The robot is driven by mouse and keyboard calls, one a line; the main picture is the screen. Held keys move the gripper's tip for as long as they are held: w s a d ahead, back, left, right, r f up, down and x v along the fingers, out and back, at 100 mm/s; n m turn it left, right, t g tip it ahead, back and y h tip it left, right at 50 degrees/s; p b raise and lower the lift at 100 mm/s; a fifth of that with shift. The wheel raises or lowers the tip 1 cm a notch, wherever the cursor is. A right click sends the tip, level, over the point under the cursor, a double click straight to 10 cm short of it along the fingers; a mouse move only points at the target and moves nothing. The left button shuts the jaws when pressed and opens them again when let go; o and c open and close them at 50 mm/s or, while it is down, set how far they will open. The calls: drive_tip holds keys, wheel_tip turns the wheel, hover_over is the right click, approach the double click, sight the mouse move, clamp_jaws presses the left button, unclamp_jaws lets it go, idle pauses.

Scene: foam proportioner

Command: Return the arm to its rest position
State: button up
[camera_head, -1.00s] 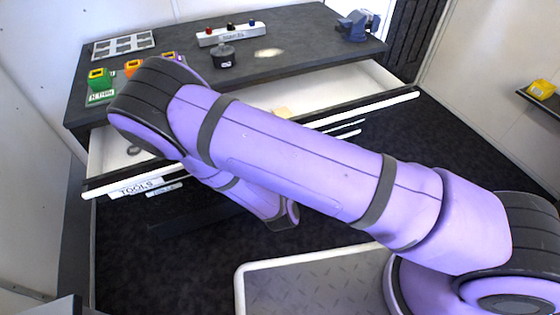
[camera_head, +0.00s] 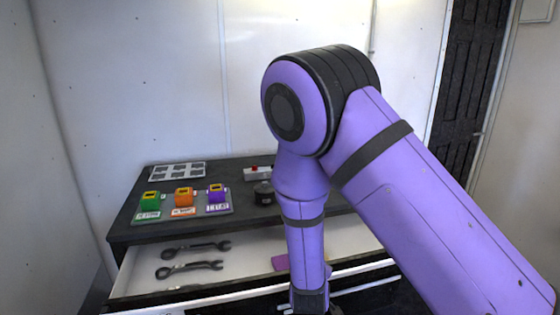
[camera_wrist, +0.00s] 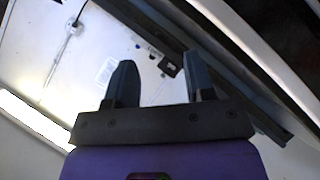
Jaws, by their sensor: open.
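My purple arm fills the right and middle of the head view, its elbow raised and its forearm hanging down in front of the open drawer (camera_head: 140,275). My gripper shows in the wrist view (camera_wrist: 160,68), with two dark fingers spread apart and nothing between them. In the head view I cannot make out the fingers at the bottom edge of the picture.
The dark workbench (camera_head: 125,228) stands against the white wall. Green (camera_head: 150,201), orange (camera_head: 183,196) and purple (camera_head: 217,192) blocks sit on it beside a round black object (camera_head: 264,193). Two wrenches (camera_head: 190,269) and a purple piece (camera_head: 281,262) lie in the drawer.

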drive_tip(key=s+d+r+m+g+y, duration=0.2)
drive_tip(key=s+d+r+m, duration=0.15)
drive_tip(key=r, duration=0.85)
drive_tip(key=s+d+r+m+g+y, duration=0.25)
drive_tip(key=d+r, duration=0.25)
drive_tip(key=r, duration=0.8)
drive_tip(key=s+d+r, duration=0.3)
drive_tip(key=s+d, duration=0.1)
drive_tip(key=s, duration=0.3)
drive_tip(key=s+d+r+m+g+h, duration=0.1)
drive_tip(key=s+d+r, duration=0.3)
drive_tip(key=s, duration=0.4)
drive_tip(key=s+d+r+m+g+h, duration=0.1)
drive_tip(key=s+d+r, duration=0.3)
drive_tip(key=s, duration=0.4)
drive_tip(key=shift+d+r, duration=0.15)
drive_tip(key=shift+d, duration=0.25)
